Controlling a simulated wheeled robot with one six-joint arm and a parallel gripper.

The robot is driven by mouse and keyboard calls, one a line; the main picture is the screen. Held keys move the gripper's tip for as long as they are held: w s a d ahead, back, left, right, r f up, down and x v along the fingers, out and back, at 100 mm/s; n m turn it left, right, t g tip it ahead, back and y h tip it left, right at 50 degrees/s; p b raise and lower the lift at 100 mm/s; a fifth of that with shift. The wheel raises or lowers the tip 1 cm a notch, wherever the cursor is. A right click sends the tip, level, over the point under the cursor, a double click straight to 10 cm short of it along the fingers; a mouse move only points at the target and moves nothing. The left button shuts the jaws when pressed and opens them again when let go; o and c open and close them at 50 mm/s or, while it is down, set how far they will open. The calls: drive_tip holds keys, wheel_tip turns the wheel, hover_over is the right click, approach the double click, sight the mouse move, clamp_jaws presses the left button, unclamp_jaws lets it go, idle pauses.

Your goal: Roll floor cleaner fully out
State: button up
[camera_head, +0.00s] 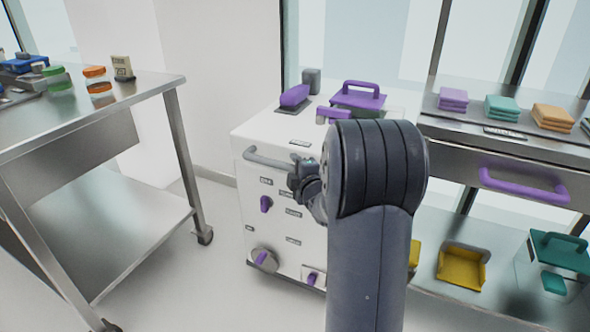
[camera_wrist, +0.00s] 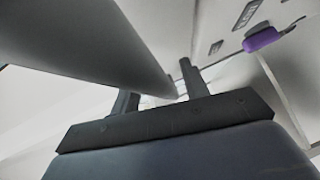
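The white cabinet-like unit (camera_head: 268,228), which I take to be the floor cleaner, stands on the floor in the head view. A grey bar handle (camera_head: 262,162) runs along its upper front. My gripper (camera_head: 298,172) is at the right end of this handle, partly hidden by my arm. In the wrist view the grey bar (camera_wrist: 125,45) crosses close to my gripper (camera_wrist: 160,92). The fingers stand apart, and the bar's far end shows between them. Contact with the bar is not clear.
A steel wheeled table (camera_head: 150,84) with jars stands on the left. A steel bench (camera_head: 455,130) with folded cloths and a purple-handled drawer is on the right. Purple-handled tools (camera_head: 358,96) lie on the unit's top. Bare floor (camera_head: 195,285) shows between table and unit.

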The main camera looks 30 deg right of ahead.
clamp_jaws()
idle(0.5)
